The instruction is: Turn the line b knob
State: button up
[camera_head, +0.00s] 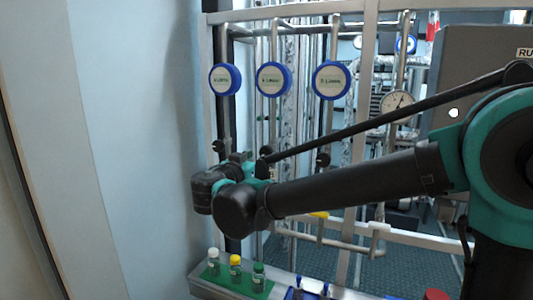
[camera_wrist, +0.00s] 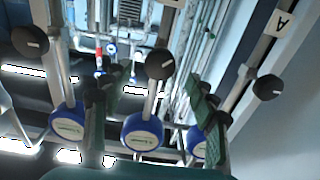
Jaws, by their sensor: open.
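Three black round knobs sit in a row on the pipe rack. In the wrist view they are the left knob (camera_wrist: 30,41), the middle knob (camera_wrist: 160,64) and the right knob (camera_wrist: 267,88), which is beside a plate marked A (camera_wrist: 281,22). The middle one appears to be the line b knob, also seen in the head view (camera_head: 266,150). My gripper (camera_wrist: 150,95) is open and empty, its green-and-black fingers wide apart. In the wrist picture the middle knob lies between and just beyond the fingertips, apart from them. In the head view my wrist partly hides the gripper (camera_head: 243,162).
Blue-rimmed discs (camera_head: 272,79) hang above the knobs on vertical pipes. A pressure gauge (camera_head: 397,101) is to the right. Small capped bottles (camera_head: 235,267) stand on a green tray below. A pale wall (camera_head: 150,130) closes the left side.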

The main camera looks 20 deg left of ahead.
aim_at(265, 153)
jog(key=w, duration=0.5)
jog(key=shift+w+d, duration=0.25)
jog(key=shift+w, duration=0.05)
jog(key=c, duration=1.2)
jog(key=shift+o, duration=0.2)
